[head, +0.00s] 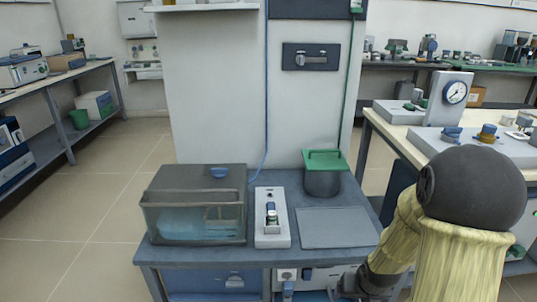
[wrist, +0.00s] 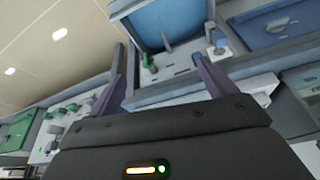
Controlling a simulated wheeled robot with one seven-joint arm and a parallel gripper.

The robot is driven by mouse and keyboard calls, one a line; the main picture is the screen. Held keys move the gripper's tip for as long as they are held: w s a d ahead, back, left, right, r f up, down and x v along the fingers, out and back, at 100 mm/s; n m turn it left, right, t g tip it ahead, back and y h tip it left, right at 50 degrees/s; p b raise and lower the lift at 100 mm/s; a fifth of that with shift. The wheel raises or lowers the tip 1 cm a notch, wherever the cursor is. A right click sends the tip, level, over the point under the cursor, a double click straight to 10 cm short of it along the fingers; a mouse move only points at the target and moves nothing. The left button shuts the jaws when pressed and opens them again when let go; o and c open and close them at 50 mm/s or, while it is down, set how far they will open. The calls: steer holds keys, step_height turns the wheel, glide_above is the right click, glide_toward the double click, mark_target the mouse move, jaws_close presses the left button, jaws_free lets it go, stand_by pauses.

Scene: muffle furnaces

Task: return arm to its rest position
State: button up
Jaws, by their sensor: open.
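My arm (head: 455,240), pale yellow with a dark rounded joint, fills the lower right of the head view. A dark end part, seemingly my gripper (head: 350,284), shows low at the front edge of the blue-grey table and is partly cut off by the frame. In the wrist view my gripper (wrist: 162,82) has its two purplish fingers spread wide apart. Nothing is held between them. Beyond the fingers is a tilted view of a blue panel or container (wrist: 168,20), which I cannot identify.
The table (head: 270,257) bears a glass-like tank (head: 195,222), a white device (head: 272,232), a flat grey plate (head: 337,228) and a dark pot with a green lid (head: 325,160). A bench with a dial gauge (head: 456,92) stands right, close to my arm. Open floor (head: 80,225) lies left.

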steer(key=s+a+r+n+g+p, duration=0.1)
steer(key=s+a+r+n+p, duration=0.1)
steer(key=s+a+r, duration=0.8)
step_height(320, 180, up, 38)
steer(key=w+d+p, duration=0.1)
steer(key=d+p, duration=0.1)
steer(key=p, duration=3.5)
steer(key=shift+r, duration=0.2)
steer(key=shift+w, duration=0.1)
stand_by(1.4)
